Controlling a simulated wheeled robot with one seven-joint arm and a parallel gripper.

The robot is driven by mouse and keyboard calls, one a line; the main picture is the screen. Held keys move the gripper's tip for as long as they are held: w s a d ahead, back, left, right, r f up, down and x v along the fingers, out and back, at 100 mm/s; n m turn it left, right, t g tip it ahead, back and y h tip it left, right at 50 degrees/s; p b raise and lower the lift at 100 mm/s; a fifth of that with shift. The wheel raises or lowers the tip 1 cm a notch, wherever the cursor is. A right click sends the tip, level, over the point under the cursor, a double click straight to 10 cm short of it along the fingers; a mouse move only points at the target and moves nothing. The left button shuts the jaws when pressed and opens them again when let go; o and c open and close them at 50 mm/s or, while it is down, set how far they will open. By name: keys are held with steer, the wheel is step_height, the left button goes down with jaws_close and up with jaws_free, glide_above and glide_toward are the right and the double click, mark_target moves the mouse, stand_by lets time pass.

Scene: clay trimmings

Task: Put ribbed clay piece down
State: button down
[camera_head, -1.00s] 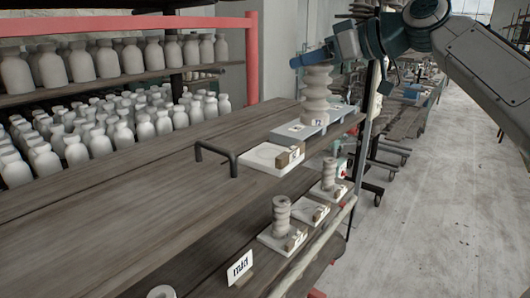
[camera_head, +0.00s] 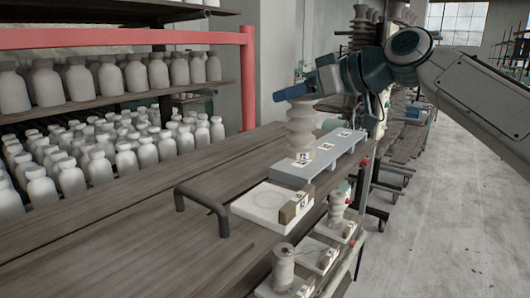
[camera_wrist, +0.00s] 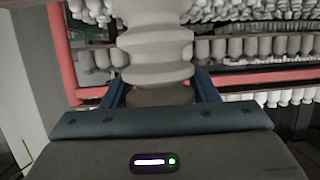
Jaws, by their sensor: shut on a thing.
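The ribbed clay piece (camera_head: 301,130) is pale grey, stacked in wide rings, and upright. My gripper (camera_head: 298,92) is shut on its top from above, with the piece hanging below the fingers. In the wrist view the piece (camera_wrist: 157,45) stands between the two blue fingers. Its lower end is over or at the left part of a long blue-grey board (camera_head: 327,158) with several small marked labels. I cannot tell whether it touches the board. A white square plate (camera_head: 252,205) with a faint round outline and a marked wooden block lies nearer on the bench.
Smaller ribbed pieces (camera_head: 283,265) (camera_head: 337,208) stand on little white plates along a lower ledge. A dark bar handle (camera_head: 205,202) rises from the wooden bench (camera_head: 120,240). Shelves of white bottles (camera_head: 98,80) fill the left behind a red rail. The bench's left part is clear.

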steer(key=s+a+f, duration=0.3)
steer(key=a+f, duration=0.3)
steer(key=f, duration=0.2)
steer(key=shift+a, duration=0.25)
steer(key=shift+s+f, duration=0.1)
steer(key=shift+f, duration=0.15)
steer(key=c, duration=0.5)
jaws_free()
